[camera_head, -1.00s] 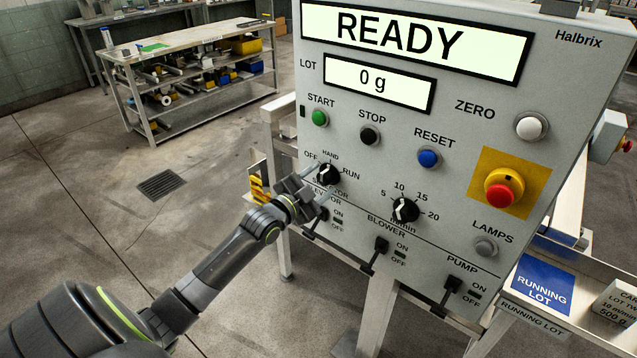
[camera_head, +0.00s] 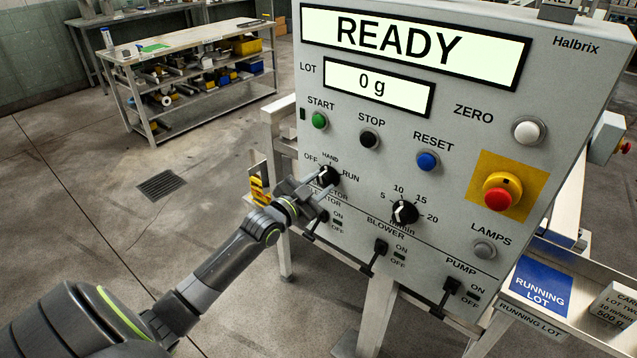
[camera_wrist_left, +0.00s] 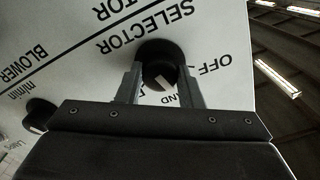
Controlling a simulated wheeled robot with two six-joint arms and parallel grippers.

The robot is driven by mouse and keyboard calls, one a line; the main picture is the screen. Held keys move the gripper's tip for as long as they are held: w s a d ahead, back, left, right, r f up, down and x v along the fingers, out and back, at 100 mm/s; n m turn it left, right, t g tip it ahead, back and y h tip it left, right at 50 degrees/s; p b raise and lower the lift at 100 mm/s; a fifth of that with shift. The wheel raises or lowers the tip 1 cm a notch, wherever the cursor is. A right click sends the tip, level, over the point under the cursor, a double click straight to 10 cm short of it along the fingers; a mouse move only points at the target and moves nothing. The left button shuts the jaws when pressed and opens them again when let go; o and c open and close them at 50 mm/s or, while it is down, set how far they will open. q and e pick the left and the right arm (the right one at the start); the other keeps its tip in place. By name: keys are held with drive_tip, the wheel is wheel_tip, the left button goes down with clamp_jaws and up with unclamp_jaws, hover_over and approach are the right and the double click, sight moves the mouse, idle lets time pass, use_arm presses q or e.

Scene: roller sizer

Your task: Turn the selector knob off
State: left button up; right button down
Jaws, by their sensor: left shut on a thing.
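The selector knob (camera_head: 327,176) is a round black knob with a white pointer mark on the grey control panel. OFF, HAND and RUN are printed around it. It also shows in the left wrist view (camera_wrist_left: 159,60), between my two fingers. My left gripper (camera_head: 320,184) is at the panel, shut on the knob; in the wrist view its fingers (camera_wrist_left: 160,84) lie on either side of it. The white mark appears to point near HAND, but the fingers partly cover it and I cannot tell exactly. My right gripper is not in view.
Above the knob are the START (camera_head: 319,120), STOP (camera_head: 369,139) and RESET (camera_head: 428,161) buttons. A dial (camera_head: 405,212) is to its right, with toggle switches (camera_head: 380,247) below. A red emergency button (camera_head: 502,191) is further right. Open floor lies left of the panel.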

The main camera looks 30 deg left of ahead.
use_arm(q)
drive_tip(key=n+p, duration=0.1)
drive_tip(key=n, duration=0.3)
drive_tip(key=shift+n, duration=0.3)
drive_tip(key=shift+n+p, duration=0.6)
drive_tip(key=shift+n, duration=1.7)
drive_tip(key=o, duration=1)
drive_tip(key=shift+c, duration=0.2)
drive_tip(key=s+a+p, duration=0.1)
drive_tip(key=s+p, duration=0.3)
drive_tip(key=s, duration=1.3)
drive_tip(key=shift+s+a, duration=0.15)
drive_tip(key=shift+s, duration=0.05)
drive_tip(key=shift+f, duration=0.1)
